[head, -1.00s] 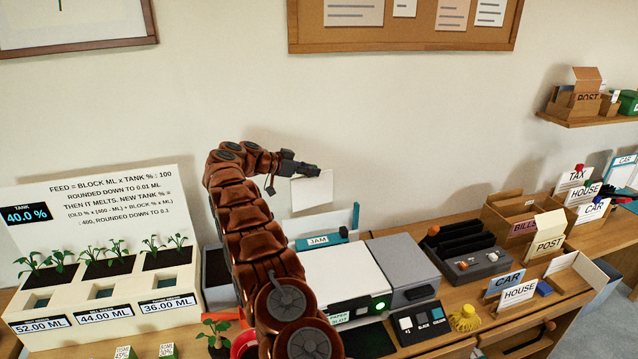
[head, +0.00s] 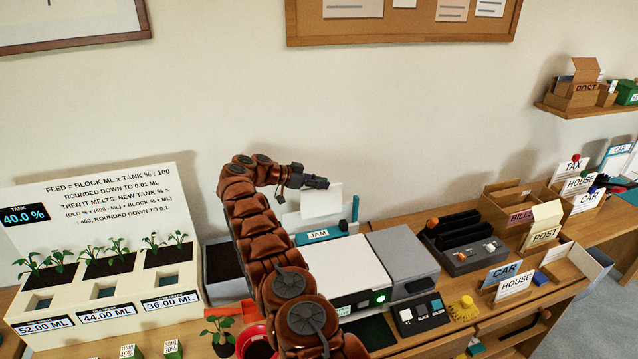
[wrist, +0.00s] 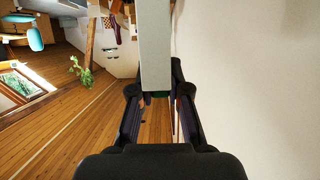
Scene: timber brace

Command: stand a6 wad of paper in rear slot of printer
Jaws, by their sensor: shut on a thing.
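In the head view a white wad of paper (head: 321,202) hangs upright from my gripper (head: 318,183). The gripper is shut on its upper edge. In the wrist view the wad (wrist: 155,45) shows as a pale edge-on slab between the fingers (wrist: 157,92). The printer (head: 345,269) stands on the desk below, white with a grey right part and a lit green button.
A planter box (head: 95,290) stands left of the printer. A dark slotted unit (head: 465,245) and labelled sorting boxes stand to the right. A small potted plant (head: 221,330) is in front, near my arm. The wall behind is clear below the corkboard (head: 400,25).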

